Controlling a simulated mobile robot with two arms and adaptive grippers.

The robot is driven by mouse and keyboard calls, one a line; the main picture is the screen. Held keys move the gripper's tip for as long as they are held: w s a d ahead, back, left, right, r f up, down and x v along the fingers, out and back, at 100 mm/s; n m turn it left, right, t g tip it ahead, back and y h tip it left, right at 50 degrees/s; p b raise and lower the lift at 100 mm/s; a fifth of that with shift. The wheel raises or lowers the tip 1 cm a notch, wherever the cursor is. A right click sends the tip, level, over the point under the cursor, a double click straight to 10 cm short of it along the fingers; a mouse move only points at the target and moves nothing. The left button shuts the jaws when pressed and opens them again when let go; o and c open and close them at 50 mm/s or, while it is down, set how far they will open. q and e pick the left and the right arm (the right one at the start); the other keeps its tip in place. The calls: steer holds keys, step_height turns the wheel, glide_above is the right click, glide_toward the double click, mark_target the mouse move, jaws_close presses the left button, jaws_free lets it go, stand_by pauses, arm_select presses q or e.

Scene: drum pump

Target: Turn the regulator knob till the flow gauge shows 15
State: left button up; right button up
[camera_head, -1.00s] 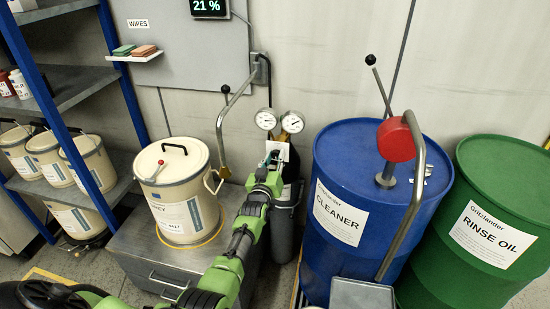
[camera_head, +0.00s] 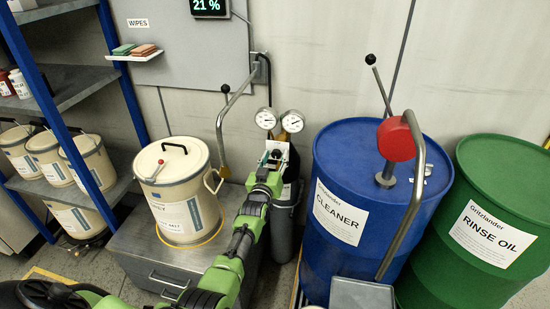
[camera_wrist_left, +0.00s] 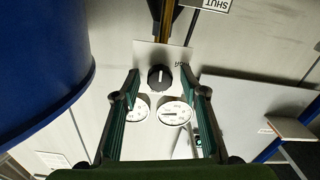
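The regulator knob (camera_wrist_left: 160,77) is black and round with a white mark, on a pale plate in the left wrist view. Two round white gauges sit beside it, a left one (camera_wrist_left: 137,108) and a right one (camera_wrist_left: 174,112); their readings are too small to tell. In the head view the gauges (camera_head: 266,118) (camera_head: 292,121) stand above the grey gas cylinder (camera_head: 284,232). My left gripper (camera_head: 274,156) is at the regulator, just below the gauges, and hides the knob there. In the wrist view its fingers (camera_wrist_left: 161,73) are apart, one on each side of the knob, with visible gaps. My right gripper is not in view.
A blue cleaner drum (camera_head: 335,262) with a pump and bent pipe (camera_head: 414,190) stands right of the cylinder. A green rinse oil drum (camera_head: 490,260) is farther right.

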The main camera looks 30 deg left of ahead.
arm_select(q)
steer(key=v, duration=1.2)
stand_by(0.4)
steer(key=s+d+f+m+g+h, duration=0.1)
steer(key=s+d+f, duration=0.1)
steer(key=f, duration=0.5)
steer(key=s+d+f+m+g+h, duration=0.1)
steer(key=s+d+f+g, duration=0.1)
steer(key=f, duration=0.5)
steer(key=s+d+f+m+g+h, duration=0.1)
steer(key=s+d+f, duration=0.2)
steer(key=f, duration=0.3)
steer(key=s+d+f+m+g+h, duration=0.1)
steer(key=s+d+f+g, duration=0.1)
steer(key=s+f, duration=0.5)
steer(key=s+d+f+m+g, duration=0.1)
steer(key=s+d+f+g, duration=0.1)
steer(key=s+f, duration=0.5)
steer(key=s+f+m+g, duration=0.1)
steer(key=s+f+g, duration=0.1)
steer(key=s+f, duration=0.4)
steer(key=s+f+m+g, duration=0.1)
steer(key=s+f+g, duration=0.2)
steer(key=s, duration=1.4)
steer(key=s+f+g, duration=0.3)
steer(key=s+f, duration=0.6)
steer(key=s, duration=0.3)
steer(key=shift+m+h, duration=0.3)
steer(key=shift+m, duration=0.1)
